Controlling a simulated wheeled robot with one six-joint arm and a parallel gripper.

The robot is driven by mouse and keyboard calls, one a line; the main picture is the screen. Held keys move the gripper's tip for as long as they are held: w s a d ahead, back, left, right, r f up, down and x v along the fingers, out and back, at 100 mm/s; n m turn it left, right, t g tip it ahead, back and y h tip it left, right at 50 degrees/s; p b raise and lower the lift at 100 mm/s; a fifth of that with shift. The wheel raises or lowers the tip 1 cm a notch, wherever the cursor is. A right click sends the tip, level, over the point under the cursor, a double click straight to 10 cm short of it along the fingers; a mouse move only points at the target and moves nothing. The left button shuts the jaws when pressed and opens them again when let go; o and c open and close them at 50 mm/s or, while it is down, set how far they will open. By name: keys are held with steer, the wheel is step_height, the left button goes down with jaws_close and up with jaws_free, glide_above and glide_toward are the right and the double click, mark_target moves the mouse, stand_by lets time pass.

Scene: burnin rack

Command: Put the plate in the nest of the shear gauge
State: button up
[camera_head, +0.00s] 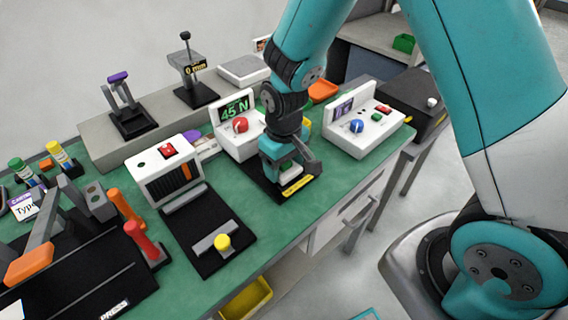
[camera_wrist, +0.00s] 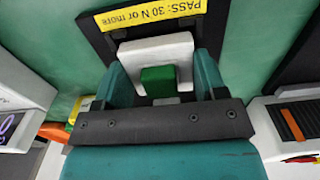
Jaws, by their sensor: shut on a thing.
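The plate (camera_wrist: 178,46) is a white piece with a green block on it. My gripper (camera_wrist: 160,72) is shut on it, a finger at each side. In the head view my gripper (camera_head: 289,172) is low over the black base (camera_head: 262,182) of the shear gauge (camera_head: 235,128), a white box with a red knob and a green display reading 45 N. The base bears a yellow label, PASS: 30 N or more, also seen in the wrist view (camera_wrist: 150,15). The nest is hidden behind the plate and fingers; I cannot tell whether the plate touches it.
A white box with a blue knob (camera_head: 357,127) stands to the right. A white unit with a red switch (camera_head: 165,170) and a press with orange and red handles (camera_head: 80,250) stand to the left. Green mat (camera_head: 270,225) is bare in front of the gauge.

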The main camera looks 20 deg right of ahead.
steer(key=shift+f, duration=0.2)
steer(key=o, duration=0.9)
steer(key=shift+r, duration=0.15)
step_height(320, 180, up, 11)
steer(key=s+a+r+n+y, duration=0.1)
steer(key=s+r, duration=0.2)
steer(key=s, duration=0.3)
steer(key=s+a+r+n+y, duration=0.1)
steer(key=s+a+r, duration=0.1)
steer(key=s+r, duration=0.2)
steer(key=s+a+r+n+y, duration=0.1)
steer(key=s+r, duration=0.3)
steer(key=s, duration=0.4)
steer(key=shift+s+a+y, duration=0.3)
steer(key=shift+y, duration=0.3)
